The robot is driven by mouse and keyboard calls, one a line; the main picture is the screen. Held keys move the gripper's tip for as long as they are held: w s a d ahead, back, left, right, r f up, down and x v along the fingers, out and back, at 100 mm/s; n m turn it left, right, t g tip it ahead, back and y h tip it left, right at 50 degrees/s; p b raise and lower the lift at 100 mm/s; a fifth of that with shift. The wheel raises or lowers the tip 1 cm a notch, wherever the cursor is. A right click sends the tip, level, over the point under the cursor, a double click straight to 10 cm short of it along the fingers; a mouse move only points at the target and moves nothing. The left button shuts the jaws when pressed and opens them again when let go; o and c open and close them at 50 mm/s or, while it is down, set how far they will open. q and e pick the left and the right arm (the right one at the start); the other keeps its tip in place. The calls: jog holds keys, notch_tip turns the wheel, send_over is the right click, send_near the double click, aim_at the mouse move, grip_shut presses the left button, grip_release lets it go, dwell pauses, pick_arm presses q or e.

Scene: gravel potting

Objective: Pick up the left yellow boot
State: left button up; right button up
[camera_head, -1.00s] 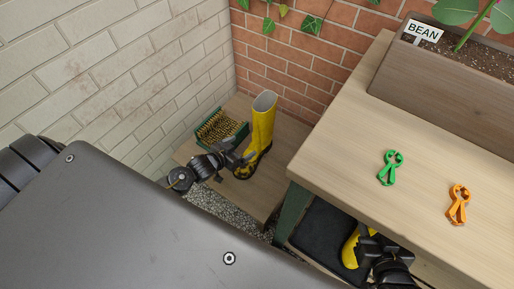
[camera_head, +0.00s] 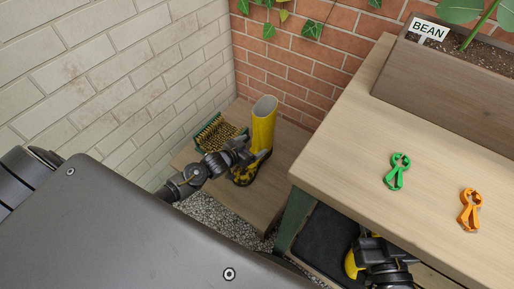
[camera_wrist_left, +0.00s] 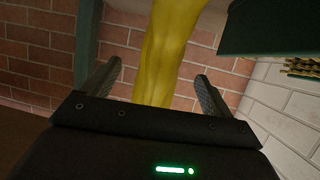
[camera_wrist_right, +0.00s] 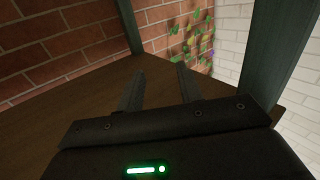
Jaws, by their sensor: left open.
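The left yellow boot (camera_head: 263,122) stands upright on a low wooden platform by the brick corner. My left gripper (camera_head: 250,160) is at the boot's lower shaft and is open. In the left wrist view the yellow boot shaft (camera_wrist_left: 166,45) lies between the spread fingers (camera_wrist_left: 158,74), with gaps at the sides. The other yellow boot (camera_head: 350,264) is under the bench, mostly hidden by my right gripper (camera_head: 365,240). In the right wrist view the right fingers (camera_wrist_right: 160,85) are apart with nothing visible between them.
A green boot brush (camera_head: 213,134) with yellow bristles sits left of the boot. The wooden bench (camera_head: 350,150) holds a green clip (camera_head: 397,170), an orange clip (camera_head: 470,210) and a planter (camera_head: 445,80). A dark mat (camera_head: 322,240) lies under the bench.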

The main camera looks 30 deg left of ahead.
aim_at(254, 144)
pick_arm(q)
jog(key=b+x, duration=0.1)
jog(key=x, duration=0.3)
jog(key=shift+a+b, duration=0.15)
jog(key=shift+b, duration=0.15)
jog(key=shift+w+f, duration=0.15)
jog(key=shift+w, duration=0.25)
jog(key=c, duration=1.5)
jog(key=shift+c, duration=0.9)
pick_arm(e)
jog(key=r+t+y, duration=0.1)
jog(key=s+a+r+t+y, duration=0.1)
jog(key=r, duration=0.1)
jog(key=r+t+y, duration=0.1)
jog(key=r, duration=0.1)
jog(key=shift+s+a+r+n, duration=0.15)
jog(key=shift+a+r+n, duration=0.15)
jog(key=shift+n, duration=0.1)
pick_arm(q)
jog(key=shift+r, duration=0.25)
pick_arm(e)
jog(key=shift+f, duration=0.1)
